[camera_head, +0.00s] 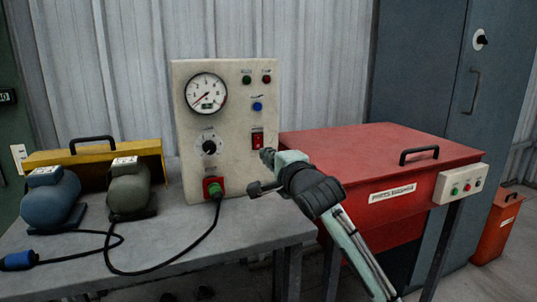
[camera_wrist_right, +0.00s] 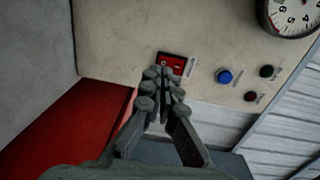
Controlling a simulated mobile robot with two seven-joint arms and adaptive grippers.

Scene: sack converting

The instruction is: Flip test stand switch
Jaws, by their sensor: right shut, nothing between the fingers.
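The test stand (camera_head: 225,105) is a cream upright panel on the grey bench. Its red rocker switch (camera_head: 257,140) sits at the panel's lower right, below a blue button (camera_head: 257,106). My right gripper (camera_head: 266,156) is just below and in front of the switch. In the right wrist view its fingers (camera_wrist_right: 165,78) are closed together and empty, and their tips point at the red switch (camera_wrist_right: 171,62), partly covering it. I cannot tell whether the tips touch it. My left gripper is not in view.
A gauge (camera_head: 206,92), a black knob (camera_head: 209,147) and a green-and-red plug (camera_head: 213,188) with a black cable are on the panel. Two motors (camera_head: 50,197) (camera_head: 130,187) stand left on the bench. A red lidded bin (camera_head: 375,150) stands right, close to my arm.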

